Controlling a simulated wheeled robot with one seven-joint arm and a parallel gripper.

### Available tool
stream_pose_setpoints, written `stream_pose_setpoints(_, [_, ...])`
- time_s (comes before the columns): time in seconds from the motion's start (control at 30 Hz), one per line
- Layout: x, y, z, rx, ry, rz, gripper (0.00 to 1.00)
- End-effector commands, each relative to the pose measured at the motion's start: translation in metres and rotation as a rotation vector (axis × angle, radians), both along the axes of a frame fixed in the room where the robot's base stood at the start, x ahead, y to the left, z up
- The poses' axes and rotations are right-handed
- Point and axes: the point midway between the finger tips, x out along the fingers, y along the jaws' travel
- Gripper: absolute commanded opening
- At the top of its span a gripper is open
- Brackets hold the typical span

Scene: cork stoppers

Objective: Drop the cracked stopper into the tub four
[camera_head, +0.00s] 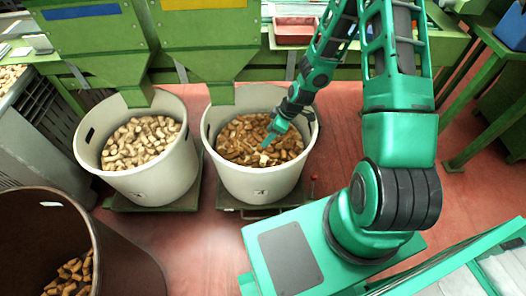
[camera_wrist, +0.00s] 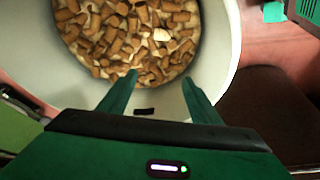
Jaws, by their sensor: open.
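My gripper (camera_head: 270,138) is over the right white tub (camera_head: 213,160), pointing down at its contents. In the wrist view my gripper (camera_wrist: 159,80) has its two green fingers spread apart with nothing between them. The tub (camera_wrist: 222,60) there is filled with many brown stoppers (camera_wrist: 105,45) and a few pale ones. One pale, whitish stopper (camera_wrist: 161,34) stands out near the middle of the pile. I cannot tell which stopper is cracked. Small marks show on the fronts of the tubs, but I cannot read the numbers.
A second white tub (camera_head: 88,160) with paler stoppers stands to the left. A dark brown tub (camera_head: 120,262) with some stoppers is at the front left. Green machine chutes (camera_head: 212,55) hang over both white tubs. A red tray (camera_head: 295,30) lies on the green bench behind.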

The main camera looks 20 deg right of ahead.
Motion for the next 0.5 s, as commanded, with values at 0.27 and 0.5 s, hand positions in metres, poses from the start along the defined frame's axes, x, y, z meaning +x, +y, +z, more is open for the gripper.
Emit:
stream_pose_setpoints(0.27, [-0.009,-0.014,0.043,-0.001,-0.002,0.0,0.58])
stream_pose_setpoints(0.5, [-0.015,-0.022,0.066,-0.001,-0.001,0.0,0.58])
